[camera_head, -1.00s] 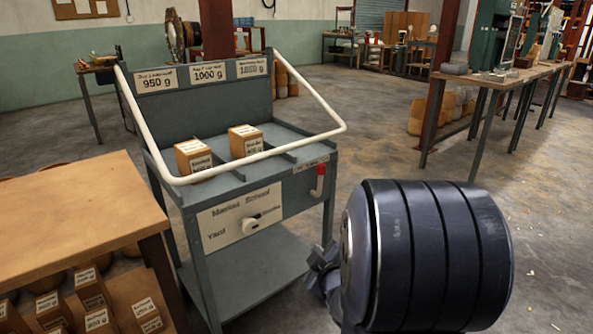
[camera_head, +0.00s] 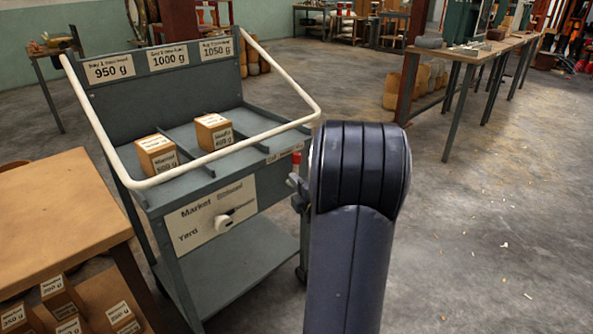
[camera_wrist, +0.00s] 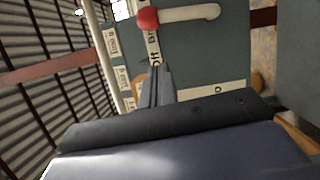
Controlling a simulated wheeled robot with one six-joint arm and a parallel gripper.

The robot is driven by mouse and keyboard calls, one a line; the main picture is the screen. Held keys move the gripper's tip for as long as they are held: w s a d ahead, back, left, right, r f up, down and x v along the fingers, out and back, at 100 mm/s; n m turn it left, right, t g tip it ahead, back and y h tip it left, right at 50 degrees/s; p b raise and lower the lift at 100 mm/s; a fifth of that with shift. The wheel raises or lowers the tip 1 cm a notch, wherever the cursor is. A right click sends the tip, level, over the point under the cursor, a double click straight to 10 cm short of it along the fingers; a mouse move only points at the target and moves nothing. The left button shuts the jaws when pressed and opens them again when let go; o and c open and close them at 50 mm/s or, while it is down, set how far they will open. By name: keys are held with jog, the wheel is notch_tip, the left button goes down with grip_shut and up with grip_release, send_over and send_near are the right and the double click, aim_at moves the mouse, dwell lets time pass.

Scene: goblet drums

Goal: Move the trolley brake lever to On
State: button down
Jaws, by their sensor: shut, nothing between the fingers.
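The grey trolley (camera_head: 225,262) stands left of my arm in the head view. Its brake lever (camera_head: 296,158) shows as a small red end on the right of the front panel, mostly hidden by my arm. In the wrist view the lever is a white bar (camera_wrist: 190,14) with a red knob (camera_wrist: 147,18), lying across the top. The gripper also shows in the head view (camera_head: 293,184), partly hidden.
A white rail (camera_head: 90,115) surrounds the trolley top, which holds two labelled wooden blocks (camera_head: 157,155). A white knob (camera_head: 222,222) sits on the front panel's sign. A wooden table (camera_head: 60,215) stands close at left. The floor (camera_head: 490,230) at right is open.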

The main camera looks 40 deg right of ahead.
aim_at(301, 158)
jog(key=shift+w+d+r+b, duration=0.15)
jog(key=shift+w+d+b, duration=0.15)
jog(key=shift+w+d, duration=1.85)
jog(key=shift+w+a, duration=0.1)
jog(key=shift+d+r+m+p, duration=0.1)
jog(key=shift+d+m+p, duration=0.1)
jog(key=shift+m+p, duration=0.15)
jog(key=shift+d, duration=0.15)
jog(key=d+m+p, duration=0.2)
jog(key=p, duration=0.1)
jog(key=shift+w+r+g+y, duration=0.1)
jog(key=shift+r+g+y, duration=0.2)
jog(key=shift+r+g, duration=0.1)
jog(key=shift+w+d+f+m+g+y+p, duration=0.15)
jog(key=shift+d+f+m+p, duration=0.25)
jog(key=shift+d+m+p, duration=0.65)
jog(key=shift+d+f+m+g+y+p, duration=0.35)
jog(key=shift+d+m+p, duration=0.4)
jog(key=shift+p, duration=0.5)
